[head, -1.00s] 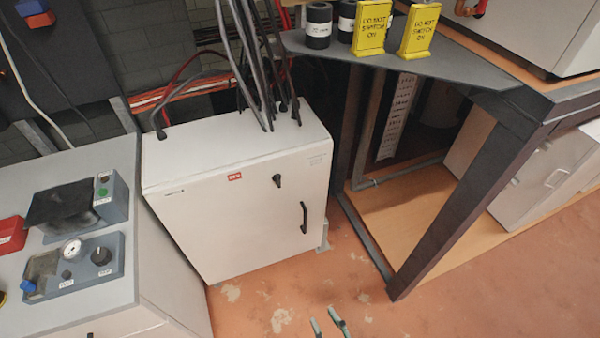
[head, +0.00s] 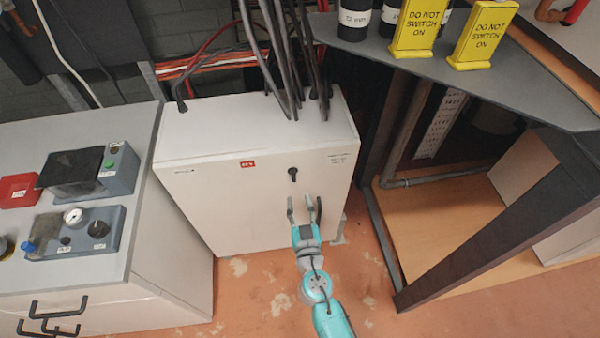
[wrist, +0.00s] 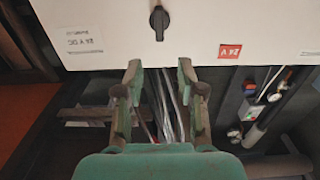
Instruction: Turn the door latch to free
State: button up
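The door latch (head: 293,174) is a small black turn knob on the front of the white cabinet (head: 235,205). In the wrist view the latch (wrist: 159,20) shows near the top middle, its grip bar about vertical in the picture. My gripper (head: 301,203) is in front of the cabinet door, just below the latch in the head view. Its two fingers are apart with nothing between them, as the wrist view also shows (wrist: 160,78). The fingers do not touch the latch.
Thick cables (head: 270,60) enter the cabinet top. A dark-framed bench (head: 500,60) with yellow "do not switch on" signs (head: 415,28) stands to the right. A grey console (head: 165,190) stands to the left. The floor in front is clear.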

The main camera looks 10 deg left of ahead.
aim_at(294, 175)
jog(key=x, duration=1)
grip_shut()
